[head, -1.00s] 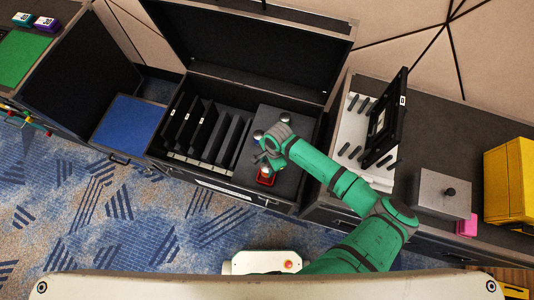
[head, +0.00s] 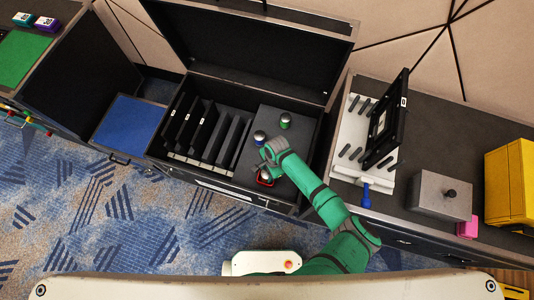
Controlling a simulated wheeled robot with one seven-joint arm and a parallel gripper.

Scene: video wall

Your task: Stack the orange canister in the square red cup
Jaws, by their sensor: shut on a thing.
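The square red cup (head: 265,183) stands on the grey surface at the front right of the open black case. My gripper (head: 263,171) is shut right above the cup. A small silver-topped canister (head: 266,176) shows between the fingers, at or just inside the cup's mouth. Its body colour is mostly hidden, but no other orange canister is in view, so I take it as the orange one. I cannot tell whether it touches the cup's floor.
A green canister (head: 285,121) and a blue canister (head: 260,138) stand behind my gripper. Upright black panels (head: 205,135) fill the case's left half. A pegged white board with a black frame (head: 385,125) and a grey box (head: 440,194) stand to the right.

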